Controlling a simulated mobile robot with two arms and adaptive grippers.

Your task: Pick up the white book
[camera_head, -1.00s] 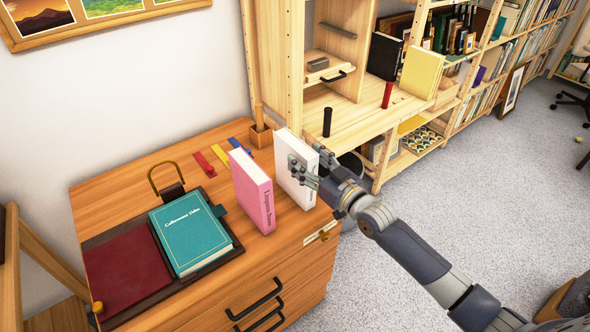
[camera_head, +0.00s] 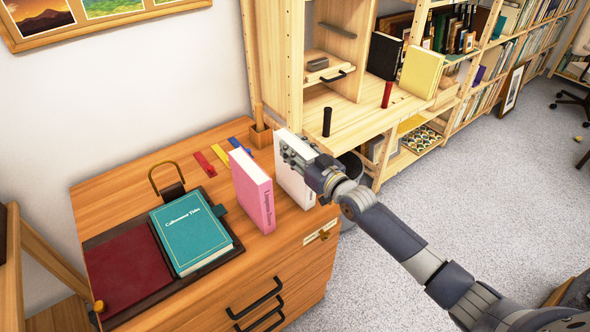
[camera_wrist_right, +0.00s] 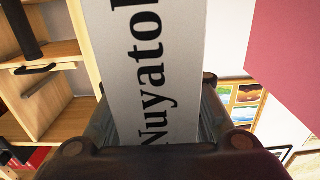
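The white book (camera_head: 291,185) stands upright on the wooden cabinet top, right of the pink book (camera_head: 252,192). My right gripper (camera_head: 296,158) is at the upper part of the white book, with its fingers around it. In the right wrist view the white book's spine (camera_wrist_right: 158,70), with black lettering, lies between the two fingers. The fingers are spread on either side of it, close to its faces. Any contact is hard to make out. My left gripper is not in view.
A teal book (camera_head: 191,230) lies on a dark folder at the left of the cabinet top (camera_head: 120,180). A wooden pen holder (camera_head: 261,136) stands behind the white book. A wooden shelf unit (camera_head: 350,120) is at the back right. Grey floor lies right of the cabinet.

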